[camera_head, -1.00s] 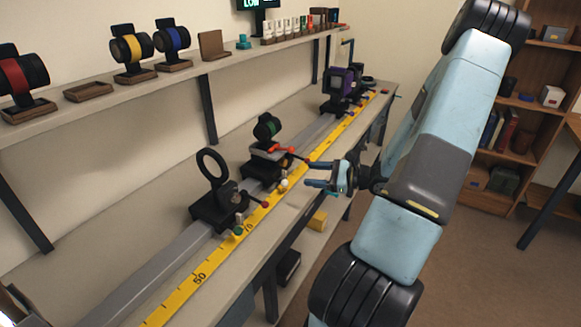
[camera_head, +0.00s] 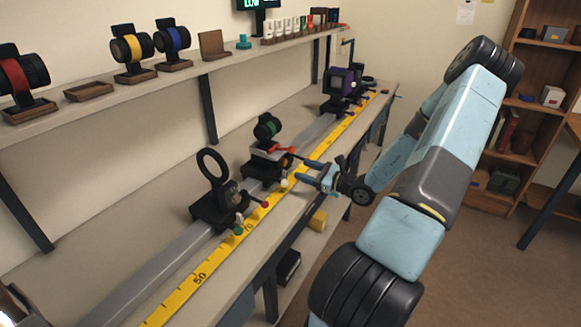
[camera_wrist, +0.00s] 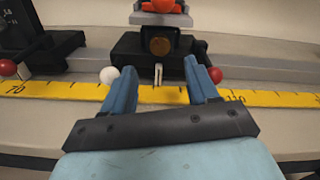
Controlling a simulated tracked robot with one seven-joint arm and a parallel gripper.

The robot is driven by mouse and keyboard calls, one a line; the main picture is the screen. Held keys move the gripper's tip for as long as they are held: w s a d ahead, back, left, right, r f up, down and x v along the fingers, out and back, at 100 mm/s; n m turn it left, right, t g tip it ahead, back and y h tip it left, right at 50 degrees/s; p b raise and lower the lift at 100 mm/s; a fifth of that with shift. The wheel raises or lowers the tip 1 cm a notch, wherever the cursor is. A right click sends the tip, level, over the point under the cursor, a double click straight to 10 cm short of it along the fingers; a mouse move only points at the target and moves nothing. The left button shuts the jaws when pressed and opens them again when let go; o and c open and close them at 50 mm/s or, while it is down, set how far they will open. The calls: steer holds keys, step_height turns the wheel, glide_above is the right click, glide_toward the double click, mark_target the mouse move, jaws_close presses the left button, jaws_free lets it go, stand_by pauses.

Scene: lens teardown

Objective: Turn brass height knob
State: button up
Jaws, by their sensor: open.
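The brass height knob (camera_wrist: 160,46) is a round brown-gold disc on the front of a black carrier (camera_wrist: 130,47) on the rail. In the wrist view it lies just beyond my fingertips, roughly centred between them. My gripper (camera_wrist: 160,70) is open and empty, one blue finger on each side of the knob's line. In the head view my gripper (camera_head: 306,172) reaches from the right, over the bench's front side, toward the carrier with the green-ringed lens (camera_head: 267,127). An orange-red part (camera_wrist: 163,5) sits above the knob. Contact with the knob does not show.
A white ball knob (camera_wrist: 109,75) is beside my left finger and a red ball knob (camera_wrist: 215,74) beside my right. A yellow scale (camera_head: 204,268) runs along the rail (camera_head: 165,262). A ring-holder carrier (camera_head: 213,205) stands to the left, a purple-framed unit (camera_head: 340,82) farther back.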

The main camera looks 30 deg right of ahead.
mark_target(286, 164)
steer(key=shift+x, duration=3.05)
